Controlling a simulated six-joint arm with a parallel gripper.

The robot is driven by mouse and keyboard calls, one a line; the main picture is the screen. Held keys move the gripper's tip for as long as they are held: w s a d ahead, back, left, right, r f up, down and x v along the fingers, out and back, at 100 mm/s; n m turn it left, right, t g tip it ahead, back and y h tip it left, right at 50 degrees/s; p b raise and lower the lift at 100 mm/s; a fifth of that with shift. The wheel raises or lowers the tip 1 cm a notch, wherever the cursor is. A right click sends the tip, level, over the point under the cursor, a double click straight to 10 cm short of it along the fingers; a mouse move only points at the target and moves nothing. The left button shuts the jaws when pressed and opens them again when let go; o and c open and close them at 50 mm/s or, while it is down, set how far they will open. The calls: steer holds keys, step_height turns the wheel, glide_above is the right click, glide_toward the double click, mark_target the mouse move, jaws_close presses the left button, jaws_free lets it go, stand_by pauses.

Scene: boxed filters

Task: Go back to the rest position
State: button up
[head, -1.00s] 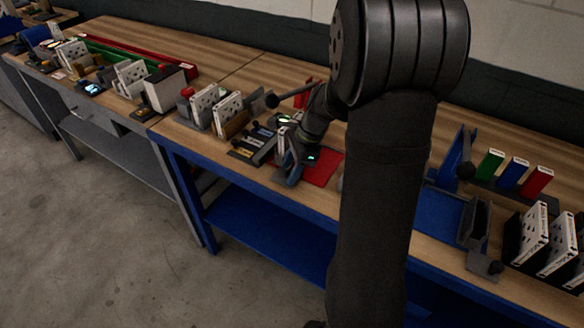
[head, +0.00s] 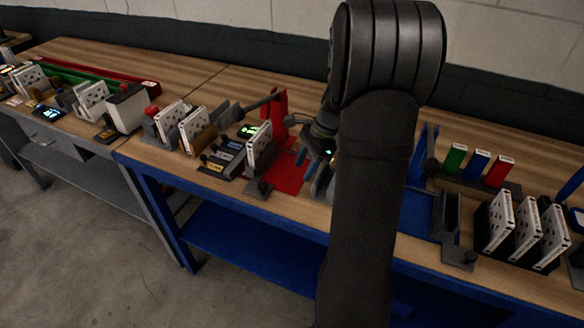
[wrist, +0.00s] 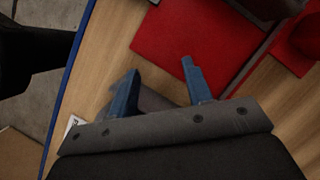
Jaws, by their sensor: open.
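My gripper (wrist: 157,92) shows in the wrist view with its two blue fingers apart and nothing between them. Bare wood of the bench (wrist: 165,65) and a red mat (wrist: 185,40) lie beyond the fingertips. In the head view my gripper (head: 308,165) is partly hidden behind my own arm, just right of the red mat (head: 288,178). A white boxed filter (head: 260,148) stands upright in a dark holder at the left edge of that mat, apart from my gripper.
More white filters (head: 193,130) stand to the left. Filters in a black rack (head: 520,230) and green, blue and red boxes (head: 476,166) stand to the right. A red upright bracket (head: 276,112) with a dark bar is behind the mat. The blue bench edge (head: 190,200) runs along the front.

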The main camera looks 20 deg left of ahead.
mark_target(262, 184)
steer(key=shift+w+d, duration=0.1)
steer(key=shift+d, duration=0.05)
steer(key=s+a, duration=0.8)
steer(key=shift+s+a+f, duration=0.1)
steer(key=shift+s+a, duration=0.1)
steer(key=shift+a, duration=0.1)
steer(key=shift+s+a+f, duration=0.1)
steer(key=shift+s+f, duration=0.1)
steer(key=shift+f, duration=0.3)
